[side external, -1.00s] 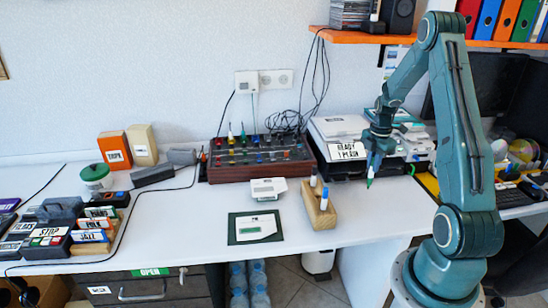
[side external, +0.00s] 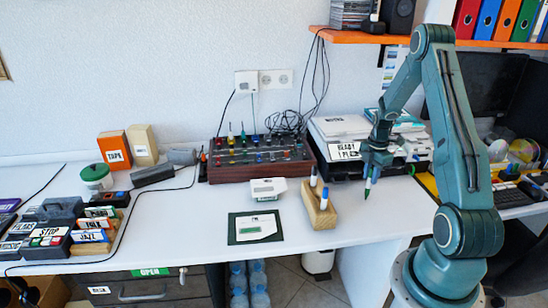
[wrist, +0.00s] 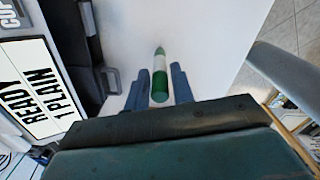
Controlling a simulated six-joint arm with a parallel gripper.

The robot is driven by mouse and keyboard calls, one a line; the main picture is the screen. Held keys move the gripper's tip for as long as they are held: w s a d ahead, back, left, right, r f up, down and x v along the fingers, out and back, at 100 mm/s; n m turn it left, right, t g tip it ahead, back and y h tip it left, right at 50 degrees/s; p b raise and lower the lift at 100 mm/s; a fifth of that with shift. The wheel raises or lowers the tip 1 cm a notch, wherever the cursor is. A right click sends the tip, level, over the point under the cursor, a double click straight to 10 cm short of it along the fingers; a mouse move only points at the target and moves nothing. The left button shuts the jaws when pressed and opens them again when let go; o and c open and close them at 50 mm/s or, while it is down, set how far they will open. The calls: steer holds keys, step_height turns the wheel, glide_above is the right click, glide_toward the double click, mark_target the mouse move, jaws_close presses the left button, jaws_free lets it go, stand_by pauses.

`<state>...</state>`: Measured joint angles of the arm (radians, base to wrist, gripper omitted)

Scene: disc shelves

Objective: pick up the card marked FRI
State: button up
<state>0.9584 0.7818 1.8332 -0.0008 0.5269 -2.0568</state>
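I cannot read FRI on any card in these views. A pale card (side external: 256,231) lies on a dark green mat (side external: 234,239) at the table's front; its print is too small to read. Several lettered cards, one reading JAIL (side external: 90,236), stand in a rack at the left. My gripper (side external: 369,172) is over the right part of the table, far from these cards. It is shut on a green and white marker (wrist: 160,62), held pointing down. The marker also shows below the gripper in the side view (side external: 367,188).
A wooden block (side external: 320,215) holding markers stands left of my gripper. A printer (side external: 330,128) with a READY 1 PLAIN label (wrist: 32,92) is behind it. A dark knobbed panel (side external: 262,165) and a small white device (side external: 267,188) are further left.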

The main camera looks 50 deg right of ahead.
steer(key=shift+o, duration=0.9)
steer(key=shift+r, duration=0.1)
step_height(320, 180, up, 12)
steer(key=shift+r, duration=0.1)
steer(key=shift+a, duration=0.1)
stand_by(0.4)
